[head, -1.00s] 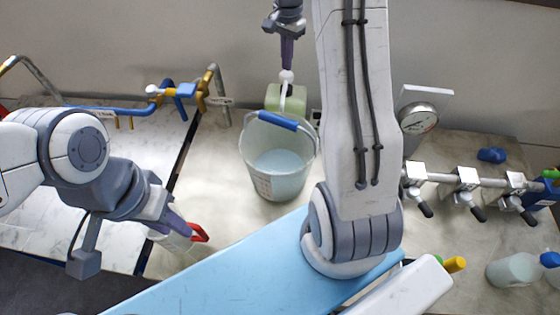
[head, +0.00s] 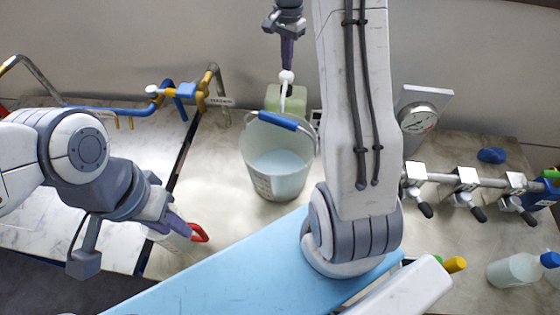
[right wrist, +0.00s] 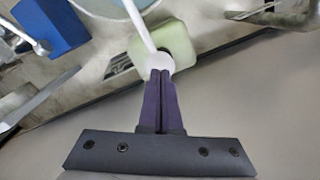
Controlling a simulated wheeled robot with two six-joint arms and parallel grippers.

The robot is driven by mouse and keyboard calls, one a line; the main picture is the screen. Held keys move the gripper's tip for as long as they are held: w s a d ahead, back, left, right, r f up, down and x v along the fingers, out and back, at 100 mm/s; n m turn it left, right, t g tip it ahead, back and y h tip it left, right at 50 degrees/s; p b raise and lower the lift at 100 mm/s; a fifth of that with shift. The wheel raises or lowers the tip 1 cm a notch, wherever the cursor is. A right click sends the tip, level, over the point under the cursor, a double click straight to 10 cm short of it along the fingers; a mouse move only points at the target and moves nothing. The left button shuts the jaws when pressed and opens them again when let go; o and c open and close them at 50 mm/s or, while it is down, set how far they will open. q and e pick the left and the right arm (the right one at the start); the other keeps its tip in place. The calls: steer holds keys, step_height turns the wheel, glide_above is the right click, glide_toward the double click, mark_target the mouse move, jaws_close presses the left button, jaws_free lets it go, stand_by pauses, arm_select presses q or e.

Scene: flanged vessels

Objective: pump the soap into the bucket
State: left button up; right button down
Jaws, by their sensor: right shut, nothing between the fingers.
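The pale green soap bottle (head: 272,98) stands behind the bucket, against the back wall, with a white pump head (head: 286,76) and a long white spout pointing toward the bucket. The grey bucket (head: 262,180) stands upright with pale bluish liquid inside; its blue handle grip (head: 277,121) lies across the rear rim. My right gripper (head: 287,64) is shut and empty, pointing down with its fingertips at the top of the pump head. The right wrist view shows its closed purple fingers (right wrist: 160,74) against the white pump head (right wrist: 160,62). My left gripper (head: 184,228) is low at left; its jaw opening is unclear.
A white container with a red handle (head: 200,233) is beside my left gripper. Blue and yellow pipework (head: 185,91) is at left. A gauge (head: 418,117) and a valved pipe (head: 440,178) are at right.

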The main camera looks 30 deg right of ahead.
mark_target(287, 74)
steer(key=shift+f, duration=0.2)
stand_by(0.5)
steer(key=shift+f+b, duration=1.1)
steer(key=shift+f, duration=0.65)
steer(key=shift+r, duration=0.2)
steer(key=shift+r+p, duration=1.8)
steer(key=shift+p, duration=0.05)
steer(key=shift+f, duration=0.2)
